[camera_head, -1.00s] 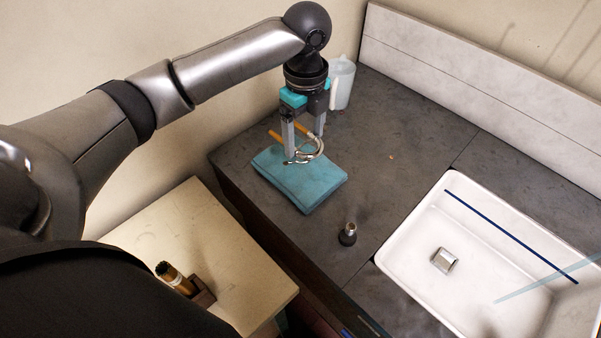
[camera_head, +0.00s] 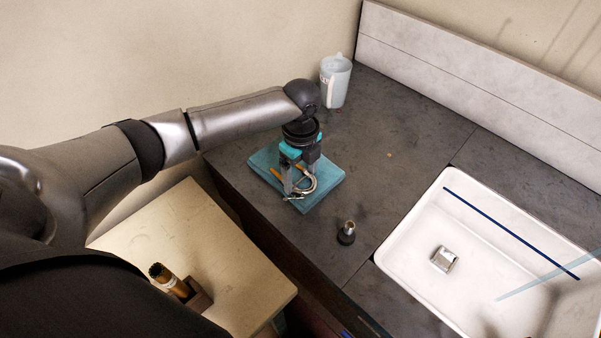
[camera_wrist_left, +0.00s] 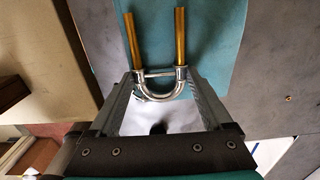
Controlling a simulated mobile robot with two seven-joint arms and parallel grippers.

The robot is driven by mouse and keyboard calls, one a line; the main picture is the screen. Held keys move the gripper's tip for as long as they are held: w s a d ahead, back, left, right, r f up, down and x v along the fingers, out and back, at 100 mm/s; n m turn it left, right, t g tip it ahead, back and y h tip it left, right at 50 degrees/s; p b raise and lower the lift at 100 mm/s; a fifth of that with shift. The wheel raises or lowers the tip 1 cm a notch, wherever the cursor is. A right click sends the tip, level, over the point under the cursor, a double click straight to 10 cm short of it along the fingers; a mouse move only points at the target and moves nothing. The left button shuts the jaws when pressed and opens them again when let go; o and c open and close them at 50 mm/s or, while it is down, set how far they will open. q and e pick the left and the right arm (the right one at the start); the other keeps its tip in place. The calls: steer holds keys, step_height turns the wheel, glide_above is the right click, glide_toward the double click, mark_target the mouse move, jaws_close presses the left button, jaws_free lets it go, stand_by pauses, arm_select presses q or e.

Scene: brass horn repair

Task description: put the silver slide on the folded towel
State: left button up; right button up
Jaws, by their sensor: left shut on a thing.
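The silver slide (camera_head: 309,188) is a U-shaped silver bow with two brass-coloured tubes. It also shows in the left wrist view (camera_wrist_left: 179,88), with its tubes pointing away from the gripper. My left gripper (camera_head: 297,190) is shut on the slide, with a finger on each side of the bow. The folded towel (camera_head: 324,181) is a flat teal pad on the dark counter. The slide is over the towel, and the towel also shows beneath it in the wrist view (camera_wrist_left: 218,45). I cannot tell whether the slide touches the cloth. My right gripper is out of view.
A white jug (camera_head: 336,82) stands behind the towel near the wall. A small dark, metal-topped piece (camera_head: 346,233) stands in front of the towel. A white sink (camera_head: 410,234) lies to the right. A brush with a brown handle (camera_head: 172,284) sits in a holder on a pale side table (camera_head: 230,260).

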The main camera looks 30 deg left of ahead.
arm_select(q)
steer(key=shift+f, duration=0.1)
steer(key=o, duration=1.2)
step_height(320, 180, up, 12)
steer(key=shift+r+p, duration=0.15)
steer(key=shift+p, duration=0.5)
